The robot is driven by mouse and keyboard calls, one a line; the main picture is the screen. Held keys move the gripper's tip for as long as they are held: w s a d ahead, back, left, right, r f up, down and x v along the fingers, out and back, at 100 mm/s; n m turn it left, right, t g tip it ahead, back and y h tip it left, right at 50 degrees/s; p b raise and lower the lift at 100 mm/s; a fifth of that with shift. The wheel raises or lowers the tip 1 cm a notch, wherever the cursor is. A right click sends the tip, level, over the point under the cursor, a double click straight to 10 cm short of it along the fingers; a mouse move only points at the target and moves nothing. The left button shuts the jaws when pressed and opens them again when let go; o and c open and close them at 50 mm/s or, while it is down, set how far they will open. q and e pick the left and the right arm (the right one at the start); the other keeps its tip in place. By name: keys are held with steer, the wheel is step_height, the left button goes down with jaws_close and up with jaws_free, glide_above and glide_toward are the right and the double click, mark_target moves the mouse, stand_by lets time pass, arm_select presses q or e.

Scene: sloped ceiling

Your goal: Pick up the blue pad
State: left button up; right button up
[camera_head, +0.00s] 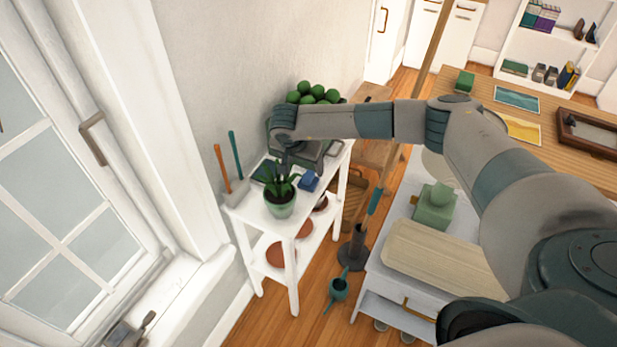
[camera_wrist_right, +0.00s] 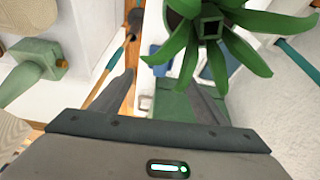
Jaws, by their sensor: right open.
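The blue pad (camera_head: 310,181) lies on the top of the white shelf stand (camera_head: 297,222), just right of a potted plant in the head view. In the right wrist view a small patch of blue, probably the pad (camera_wrist_right: 155,49), shows left of the leaves. My right gripper (camera_head: 284,160) points down over the stand, behind the plant. Its two fingers (camera_wrist_right: 165,90) are apart in the wrist view, with nothing held between them. My left gripper is not in view.
The potted plant (camera_head: 280,201) stands close to the pad, its leaves near my right gripper. Hand tools (camera_head: 235,178) lean at the wall. A crate of green balls (camera_head: 315,94) is at the back. A white cabinet with a green pump bottle (camera_head: 435,208) stands right.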

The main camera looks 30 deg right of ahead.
mark_target(309, 175)
steer(key=shift+p+x, duration=0.4)
steer(key=shift+x, duration=1.5)
steer(key=shift+p+x, duration=0.75)
steer(key=shift+x, duration=0.1)
steer(key=shift+p+x, duration=0.55)
steer(key=shift+x, duration=1.2)
steer(key=shift+d, duration=0.1)
steer(key=shift+c, duration=0.3)
steer(key=c, duration=1.1)
